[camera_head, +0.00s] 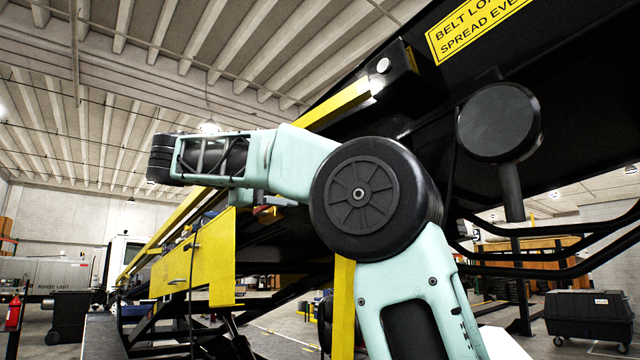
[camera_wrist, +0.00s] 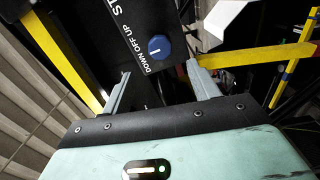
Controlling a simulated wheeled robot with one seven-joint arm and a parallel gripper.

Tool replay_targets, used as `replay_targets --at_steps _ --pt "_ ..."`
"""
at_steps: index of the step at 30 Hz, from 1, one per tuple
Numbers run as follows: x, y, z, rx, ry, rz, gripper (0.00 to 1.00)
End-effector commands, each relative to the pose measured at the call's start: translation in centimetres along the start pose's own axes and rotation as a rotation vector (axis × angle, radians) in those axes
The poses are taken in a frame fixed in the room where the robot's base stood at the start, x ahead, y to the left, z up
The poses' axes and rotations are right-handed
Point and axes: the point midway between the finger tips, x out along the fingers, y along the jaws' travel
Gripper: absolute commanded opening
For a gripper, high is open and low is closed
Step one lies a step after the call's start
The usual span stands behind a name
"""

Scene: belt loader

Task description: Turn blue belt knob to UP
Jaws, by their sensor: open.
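The blue belt knob (camera_wrist: 159,47) shows in the wrist view as a round blue dial with a short white mark. It sits on a black control panel (camera_wrist: 100,40) beside white lettering that reads DOWN OFF UP. The mark lies on the side facing the lettering, but I cannot tell exactly which word it points to. My gripper (camera_wrist: 158,69) is open, with one finger on each side below the knob in the picture and nothing between them. The fingers appear apart from the knob. Neither knob nor gripper can be made out in the head view.
Yellow rails (camera_wrist: 68,60) flank the panel in the wrist view. In the head view, the black belt loader boom (camera_head: 560,50) slopes overhead, a yellow panel (camera_head: 190,265) is at left, and a black wheeled bin (camera_head: 588,312) stands at right.

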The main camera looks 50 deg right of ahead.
Motion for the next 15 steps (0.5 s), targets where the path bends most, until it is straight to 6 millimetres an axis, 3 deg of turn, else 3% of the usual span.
replay_targets --at_steps 9,15 --pt "6.3 0.3 0.1 -0.001 -0.002 -0.002 0.6" --pt "8.3 0.1 0.0 -0.001 0.0 0.0 0.6"
